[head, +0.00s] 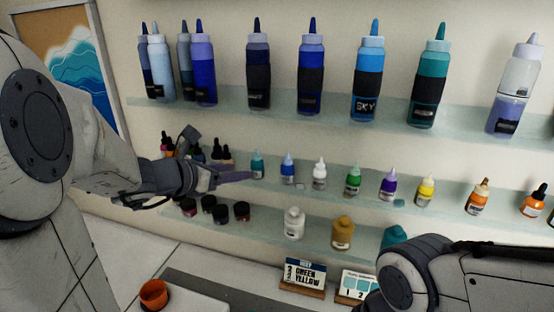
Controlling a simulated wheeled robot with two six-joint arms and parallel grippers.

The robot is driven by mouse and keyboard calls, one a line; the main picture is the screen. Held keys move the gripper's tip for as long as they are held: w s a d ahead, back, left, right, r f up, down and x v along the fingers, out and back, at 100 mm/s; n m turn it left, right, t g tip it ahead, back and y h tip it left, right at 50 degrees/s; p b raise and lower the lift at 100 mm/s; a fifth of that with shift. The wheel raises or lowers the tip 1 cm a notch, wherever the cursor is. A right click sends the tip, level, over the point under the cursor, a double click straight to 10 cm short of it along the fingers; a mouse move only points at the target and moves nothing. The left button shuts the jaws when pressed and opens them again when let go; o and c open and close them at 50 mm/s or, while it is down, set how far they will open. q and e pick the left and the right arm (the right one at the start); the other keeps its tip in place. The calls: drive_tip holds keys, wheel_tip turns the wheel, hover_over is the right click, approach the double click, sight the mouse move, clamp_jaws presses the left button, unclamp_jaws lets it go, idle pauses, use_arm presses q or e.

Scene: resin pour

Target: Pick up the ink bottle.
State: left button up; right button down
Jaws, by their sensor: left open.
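The task's ink bottle is not marked out, and I cannot tell which bottle it is. On the middle shelf (450,190) stand several small bottles: teal (257,165), blue (288,169), white (319,174), green (352,179), purple (388,185), yellow (426,191) and orange (478,198). Dark-capped bottles (216,152) stand further left, partly hidden by my left gripper. My left gripper (221,155) is open and empty in front of the shelf's left part, with one fingertip close to the teal bottle in the picture. My right gripper is out of view.
Tall bottles (311,75) fill the upper shelf. The lower shelf holds dark jars (208,204), a white bottle (294,223) and a tan bottle (342,232). Below are an orange cup (154,294) and small signs (305,277). My right arm covers the lower right.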

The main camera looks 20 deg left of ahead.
sight(253, 169)
use_arm(q)
drive_tip(key=x, duration=0.3)
drive_tip(key=shift+w+d+f, duration=0.1)
drive_tip(key=shift+w+d, duration=0.05)
drive_tip(key=shift+w+d+f+p, duration=0.1)
drive_tip(key=shift+w+d+p, duration=0.15)
drive_tip(key=shift+w+p, duration=0.3)
drive_tip(key=p+x, duration=0.1)
drive_tip(key=x, duration=0.2)
drive_tip(key=shift+w+f, duration=0.1)
drive_tip(key=shift+w, duration=0.05)
drive_tip(key=shift+w+d+f+p, duration=0.15)
drive_tip(key=shift+w+f+p, duration=0.05)
drive_tip(key=shift+w+p, duration=0.15)
clamp_jaws()
